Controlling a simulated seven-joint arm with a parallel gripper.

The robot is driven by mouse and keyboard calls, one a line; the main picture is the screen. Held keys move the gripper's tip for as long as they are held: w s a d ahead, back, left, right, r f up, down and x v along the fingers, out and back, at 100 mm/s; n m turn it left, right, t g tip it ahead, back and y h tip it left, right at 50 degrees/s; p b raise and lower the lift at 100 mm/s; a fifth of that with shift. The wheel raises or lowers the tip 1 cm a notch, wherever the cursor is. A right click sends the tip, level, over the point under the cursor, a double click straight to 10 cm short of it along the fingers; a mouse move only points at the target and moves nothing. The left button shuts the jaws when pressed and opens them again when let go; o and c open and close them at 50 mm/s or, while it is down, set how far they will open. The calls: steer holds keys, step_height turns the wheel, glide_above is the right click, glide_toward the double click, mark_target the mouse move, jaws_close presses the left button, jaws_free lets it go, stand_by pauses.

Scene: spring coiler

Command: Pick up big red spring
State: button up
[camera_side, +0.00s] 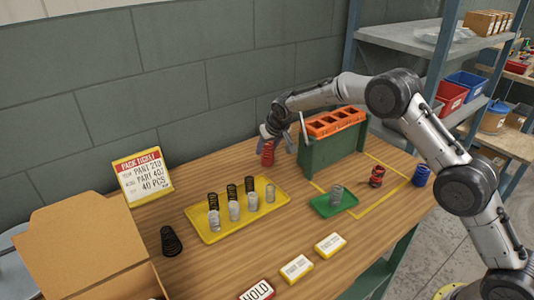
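A big red spring (267,154) hangs at the tip of my gripper (272,136), near the back of the table. My gripper appears shut on its top end. The spring is roughly upright and looks raised above the table behind the yellow tray, though its exact height is hard to tell. A second, shorter red spring (377,176) with dark parts stands on the table at the right, apart from my gripper.
The yellow tray (211,237) holds several black and grey springs. A green tray (322,209) holds one grey spring. A green stand with an orange slotted top (337,122) is right of my gripper. A black spring (171,241), blue spring (421,175) and open cardboard box (85,240) are also there.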

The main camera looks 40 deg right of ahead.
jaws_close()
steer(key=shift+r, duration=0.2)
